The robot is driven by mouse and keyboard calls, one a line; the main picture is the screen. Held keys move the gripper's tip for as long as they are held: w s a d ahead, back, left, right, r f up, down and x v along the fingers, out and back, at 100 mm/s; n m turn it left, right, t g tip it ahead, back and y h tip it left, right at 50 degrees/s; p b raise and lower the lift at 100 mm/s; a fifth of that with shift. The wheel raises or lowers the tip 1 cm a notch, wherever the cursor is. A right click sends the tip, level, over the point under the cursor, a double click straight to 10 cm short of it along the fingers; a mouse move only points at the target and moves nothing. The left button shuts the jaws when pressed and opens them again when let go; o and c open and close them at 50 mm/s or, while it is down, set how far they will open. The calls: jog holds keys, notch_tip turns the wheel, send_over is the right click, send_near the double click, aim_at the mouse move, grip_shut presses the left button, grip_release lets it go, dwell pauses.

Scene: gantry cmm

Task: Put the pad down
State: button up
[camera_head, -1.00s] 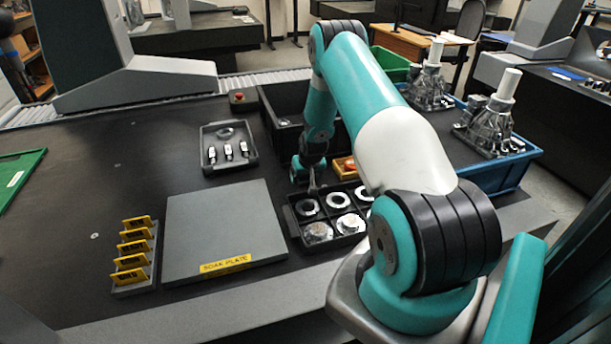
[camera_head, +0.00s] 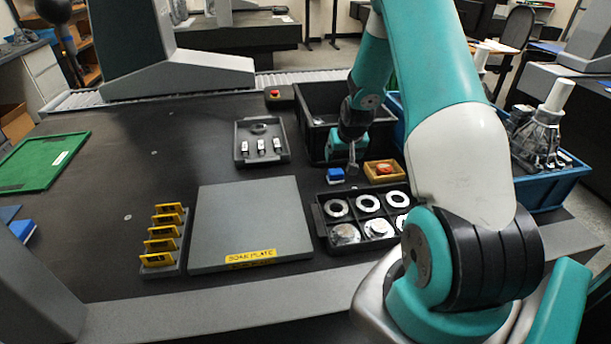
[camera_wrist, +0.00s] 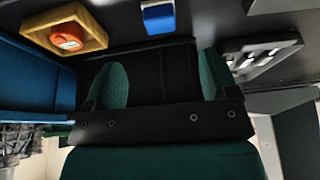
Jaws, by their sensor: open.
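A small blue pad with a white part (camera_head: 337,175) rests on the dark table, between the grey tray and a small orange-yellow box. It also shows at the top of the wrist view (camera_wrist: 158,18), beyond the fingertips and apart from them. My gripper (camera_head: 352,168) is just behind and to the right of the pad. In the wrist view my two green fingers (camera_wrist: 160,80) stand wide apart with nothing between them.
The orange-yellow box (camera_wrist: 88,40) holds a red object. A black partitioned tray of metal rings (camera_head: 322,228) stands in front; a black bin (camera_head: 312,100) is behind. A grey tray (camera_head: 240,150) holds metal parts.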

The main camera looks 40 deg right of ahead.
jog(key=s+a+r+n+y, duration=0.15)
jog(key=a+r, duration=0.35)
jog(key=a, duration=0.5)
jog(key=a+r+n+y, duration=0.1)
jog(key=a+r+n, duration=0.2)
jog(key=a+r, duration=0.45)
jog(key=s+a+r+n+y, duration=0.15)
jog(key=a+r, duration=0.25)
jog(key=a, duration=0.7)
jog(key=s+a+r+n+g+y, duration=0.1)
jog(key=s+a+r+n+g, duration=0.1)
jog(key=s+a, duration=0.5)
jog(key=s+a+r+n+g+y, duration=0.1)
jog(key=s+a+r+n, duration=0.4)
jog(key=s, duration=0.8)
jog(key=a, duration=0.3)
jog(key=shift+s+g, duration=0.15)
jog(key=shift+g, duration=0.25)
jog(key=shift+r+p, duration=0.3)
jog(key=shift+p, duration=0.05)
jog(key=shift+c, duration=0.2)
